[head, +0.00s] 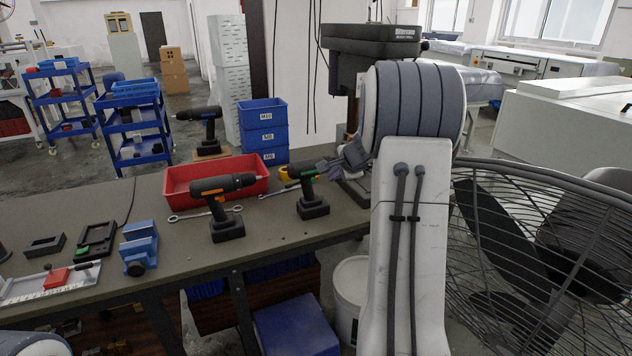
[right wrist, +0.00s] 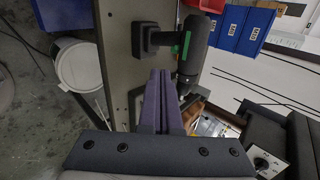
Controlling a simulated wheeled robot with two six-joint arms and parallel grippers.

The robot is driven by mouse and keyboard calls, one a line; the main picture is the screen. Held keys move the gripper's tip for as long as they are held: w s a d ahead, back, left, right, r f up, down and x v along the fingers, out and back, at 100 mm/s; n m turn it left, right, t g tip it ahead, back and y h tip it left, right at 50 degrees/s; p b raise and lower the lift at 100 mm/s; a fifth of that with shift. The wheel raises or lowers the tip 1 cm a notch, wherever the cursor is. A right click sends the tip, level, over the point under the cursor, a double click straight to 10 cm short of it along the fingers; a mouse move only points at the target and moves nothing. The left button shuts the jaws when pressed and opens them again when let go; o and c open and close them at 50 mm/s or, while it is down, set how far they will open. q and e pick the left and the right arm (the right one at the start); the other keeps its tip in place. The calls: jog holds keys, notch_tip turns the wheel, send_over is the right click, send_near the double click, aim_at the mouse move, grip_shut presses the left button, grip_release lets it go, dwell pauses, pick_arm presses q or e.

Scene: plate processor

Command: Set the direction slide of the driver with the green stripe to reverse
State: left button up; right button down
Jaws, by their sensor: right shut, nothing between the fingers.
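The driver with the green stripe (head: 311,196) stands upright on its battery base on the workbench, right of the other drivers. In the right wrist view, the driver (right wrist: 196,45) lies sideways in the picture, just past my fingers, with its green stripe facing me. My right gripper (head: 327,168) is at the driver's upper right in the head view. Its purple fingers (right wrist: 161,72) are shut and empty, close to the handle and body; I cannot tell if they touch. The direction slide is too small to make out. My left gripper is not in view.
An orange-striped driver (head: 222,204) stands left of it, before a red tray (head: 178,180). Another driver (head: 207,127) is farther back. Wrenches (head: 190,216) lie between. Blue bins (head: 263,137) stand behind, a drill press (head: 372,45) behind right. A caged fan (head: 545,255) is right.

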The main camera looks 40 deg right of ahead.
jog(key=p, duration=0.3)
send_near(311, 182)
notch_tip(311, 182, down, 2)
jog(key=w, duration=0.2)
jog(key=shift+w+d+f+p, duration=0.3)
jog(key=shift+w+f+p, duration=0.1)
jog(key=shift+f, duration=0.1)
jog(key=shift+w, duration=0.1)
